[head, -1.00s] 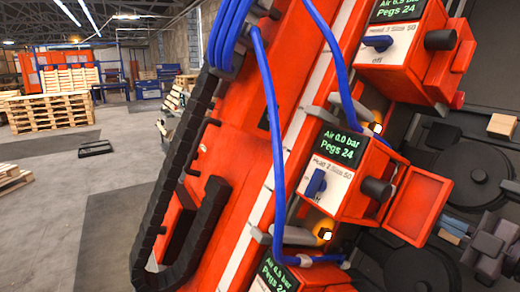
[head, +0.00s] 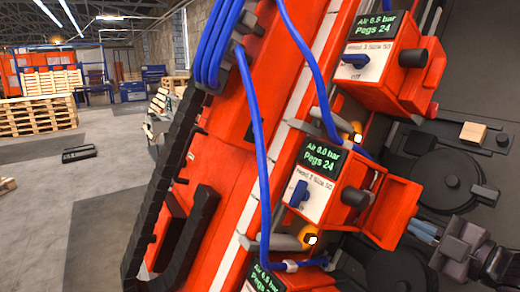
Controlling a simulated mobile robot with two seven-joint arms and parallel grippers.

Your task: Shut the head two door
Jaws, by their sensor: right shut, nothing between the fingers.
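Head two is the middle red unit (head: 322,190) on the sloping red gantry beam. My right gripper (head: 424,232) is at the lower right, shut and empty. Its fingertips point left at the door's right edge, close to it; I cannot tell whether they touch. My left gripper is not in view.
Another red head (head: 385,65) sits above, reading Air 6.5 bar, and a third (head: 268,280) is cut off below. Blue hoses (head: 262,150) and a black cable chain (head: 165,180) run along the beam. A wooden block (head: 472,132) lies at right. Open floor and pallets (head: 38,115) are at left.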

